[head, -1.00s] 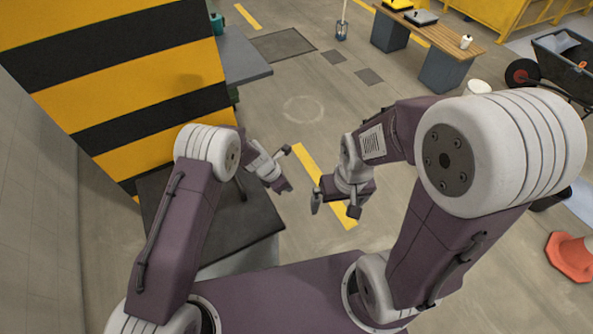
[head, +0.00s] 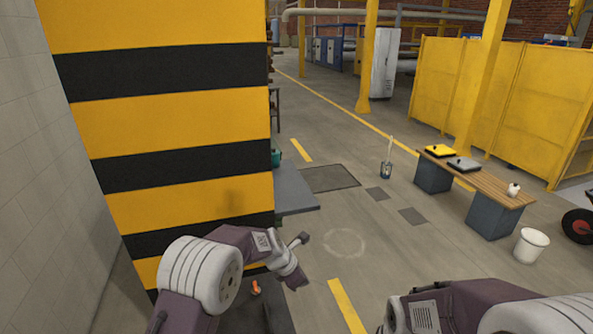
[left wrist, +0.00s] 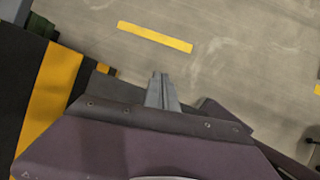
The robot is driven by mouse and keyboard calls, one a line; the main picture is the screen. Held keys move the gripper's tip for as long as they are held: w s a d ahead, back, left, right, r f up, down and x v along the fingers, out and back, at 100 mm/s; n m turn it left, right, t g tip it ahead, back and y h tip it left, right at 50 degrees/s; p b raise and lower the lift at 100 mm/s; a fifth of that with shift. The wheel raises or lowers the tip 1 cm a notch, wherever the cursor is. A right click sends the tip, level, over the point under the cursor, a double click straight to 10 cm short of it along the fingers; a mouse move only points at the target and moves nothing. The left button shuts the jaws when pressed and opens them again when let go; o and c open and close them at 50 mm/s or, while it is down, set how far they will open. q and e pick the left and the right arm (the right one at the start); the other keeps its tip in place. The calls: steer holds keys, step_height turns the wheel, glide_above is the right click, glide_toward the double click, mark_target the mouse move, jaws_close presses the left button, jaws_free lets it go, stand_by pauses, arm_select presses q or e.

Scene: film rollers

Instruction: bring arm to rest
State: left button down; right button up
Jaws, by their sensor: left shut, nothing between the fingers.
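My left arm (head: 205,275) is raised at the lower left of the head view, in front of the striped pillar. Its gripper shows best in the left wrist view (left wrist: 161,82), where the two grey fingers lie together with nothing between them, above open floor. My right arm (head: 455,305) is cut off by the lower right edge of the head view, and its gripper is out of the picture.
A yellow and black striped pillar (head: 175,120) stands close on the left. A grey tabletop (head: 290,190) juts out behind it. A small orange thing (head: 256,287) lies low beside my left arm.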

arm_select(q)
steer(key=s+a+r+m+y, duration=0.1)
steer(key=s+a+r+m, duration=0.25)
steer(key=s+a, duration=0.4)
steer(key=s+a+r+m+y, duration=0.2)
steer(key=s+a+r+m, duration=0.15)
steer(key=s+a, duration=0.4)
steer(key=s+a+f+m+g, duration=0.1)
steer(key=s+a+f+m, duration=0.1)
steer(key=s+m, duration=0.3)
steer(key=s+a+f+m+g+y, duration=0.1)
steer(key=s+a+f+m, duration=0.1)
steer(key=s+m, duration=0.4)
steer(key=a+m, duration=0.1)
steer(key=m, duration=0.3)
steer(key=shift+s+a+f+g, duration=0.3)
steer(key=shift+f, duration=0.1)
